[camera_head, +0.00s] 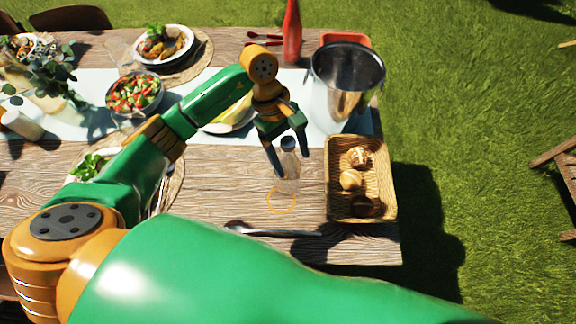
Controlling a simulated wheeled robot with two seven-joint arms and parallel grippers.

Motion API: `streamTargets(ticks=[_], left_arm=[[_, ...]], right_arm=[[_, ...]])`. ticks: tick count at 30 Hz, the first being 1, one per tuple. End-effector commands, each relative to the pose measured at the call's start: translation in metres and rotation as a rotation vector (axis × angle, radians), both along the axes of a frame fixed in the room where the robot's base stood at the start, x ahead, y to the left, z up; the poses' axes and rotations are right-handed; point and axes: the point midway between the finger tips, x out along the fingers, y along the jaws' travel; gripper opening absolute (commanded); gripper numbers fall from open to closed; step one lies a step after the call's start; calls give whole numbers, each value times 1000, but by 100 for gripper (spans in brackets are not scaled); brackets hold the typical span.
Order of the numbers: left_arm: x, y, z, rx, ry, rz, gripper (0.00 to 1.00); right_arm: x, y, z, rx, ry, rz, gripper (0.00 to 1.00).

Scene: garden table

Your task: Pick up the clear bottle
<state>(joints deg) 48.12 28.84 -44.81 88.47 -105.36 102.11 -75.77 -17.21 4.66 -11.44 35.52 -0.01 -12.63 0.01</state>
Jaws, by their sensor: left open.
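The clear bottle (287,181) is see-through, with a dark cap, and stands on the wooden table (225,180), left of the bread basket. My left gripper (289,158) is open above it. Its fingers hang down on either side of the bottle's upper part, with the cap showing between them. I cannot tell whether a finger touches it. The bottle's lower outline is hard to make out against the wood. My right gripper is not in view.
A wicker basket (333,190) with rolls stands close right of the bottle. A metal bucket (335,98) and a red bottle (292,35) stand behind. A dark-headed spoon (262,232) lies in front. A salad bowl (134,112) stands at left, beyond my arm.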

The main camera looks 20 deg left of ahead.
Motion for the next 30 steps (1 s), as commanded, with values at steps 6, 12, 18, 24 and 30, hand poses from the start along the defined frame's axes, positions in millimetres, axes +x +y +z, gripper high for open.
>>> streamTargets(ticks=[6,12,18,24,30], left_arm=[[-1,-2,-6,0,-2,-1,77],[-1,-1,-6,1,-1,-1,34],[-1,-1,-6,2,-1,0,0],[-1,-1,-6,2,-1,0,0],[-1,-1,-6,2,-1,0,0]], right_arm=[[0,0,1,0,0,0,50],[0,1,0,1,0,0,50],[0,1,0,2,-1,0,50],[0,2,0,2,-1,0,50],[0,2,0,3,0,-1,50]])
